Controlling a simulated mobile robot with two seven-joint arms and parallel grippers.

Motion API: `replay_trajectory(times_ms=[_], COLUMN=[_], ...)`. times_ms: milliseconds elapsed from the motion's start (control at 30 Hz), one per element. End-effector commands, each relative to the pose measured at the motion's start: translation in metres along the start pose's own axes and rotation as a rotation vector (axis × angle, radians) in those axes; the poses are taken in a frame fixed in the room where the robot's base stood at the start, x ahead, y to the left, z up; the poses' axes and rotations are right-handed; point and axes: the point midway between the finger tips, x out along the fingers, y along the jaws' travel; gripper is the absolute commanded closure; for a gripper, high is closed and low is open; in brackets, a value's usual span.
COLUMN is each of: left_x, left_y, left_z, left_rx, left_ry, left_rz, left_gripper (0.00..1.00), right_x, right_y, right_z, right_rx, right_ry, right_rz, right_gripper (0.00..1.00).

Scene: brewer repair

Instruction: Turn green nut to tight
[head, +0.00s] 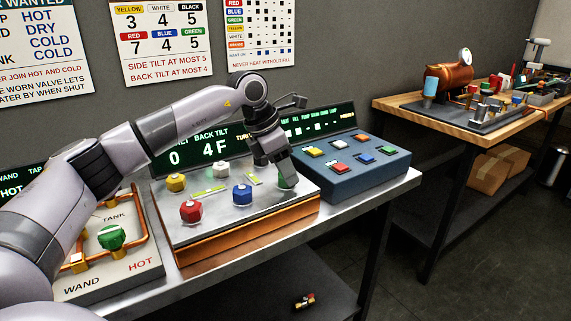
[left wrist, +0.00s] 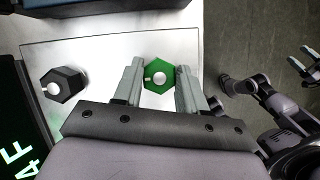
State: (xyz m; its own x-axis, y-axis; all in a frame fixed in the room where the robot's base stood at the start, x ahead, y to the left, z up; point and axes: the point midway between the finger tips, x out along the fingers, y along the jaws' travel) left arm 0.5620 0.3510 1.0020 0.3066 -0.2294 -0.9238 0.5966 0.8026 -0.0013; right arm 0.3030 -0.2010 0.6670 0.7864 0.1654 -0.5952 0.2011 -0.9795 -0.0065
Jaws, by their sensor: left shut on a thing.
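The green nut (left wrist: 160,77) is a hexagon around a pale stud on the white top plate of the unit. My left gripper (head: 278,172) comes down from above at the plate's right back corner. In the left wrist view its two fingers (left wrist: 158,88) stand on either side of the green nut, shut on it. In the head view the fingers hide most of the nut (head: 285,181). My right gripper (left wrist: 309,64) shows at the right edge of the left wrist view, away from the plate, empty with its fingers apart.
Yellow (head: 176,183), red (head: 190,211), blue (head: 242,194) and white (head: 220,168) nuts share the plate. A black nut (left wrist: 63,84) is beside the green one. A blue button box (head: 365,160) stands right.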

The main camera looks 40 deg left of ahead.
Motion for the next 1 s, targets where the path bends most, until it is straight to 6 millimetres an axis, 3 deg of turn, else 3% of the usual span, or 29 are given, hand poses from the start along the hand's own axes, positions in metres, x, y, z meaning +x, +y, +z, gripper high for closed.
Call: replay_trajectory(times_ms=[567,600,667,1000], left_x=[-0.0004,-0.0004,-0.0004,-0.0040], left_y=[0.0008,0.0008,0.0008,0.0008], left_z=[-0.0003,-0.0003,-0.0003,0.0001], left_rx=[0.030,0.030,0.030,0.028], left_ry=[0.001,0.001,0.001,-0.001], left_rz=[-0.010,-0.010,-0.010,-0.009], left_gripper=[0.89,0.49,0.33,0.33], right_x=[-0.0019,-0.0019,-0.0020,-0.0021], right_y=[0.0008,0.0009,0.0010,0.0013], right_z=[0.0000,-0.0001,-0.0003,-0.0005], right_rx=[-0.004,-0.004,-0.005,-0.007], right_ry=[-0.002,-0.002,-0.002,-0.001], right_rz=[0.001,0.001,0.001,0.001], right_gripper=[0.33,0.33,0.33,0.33])
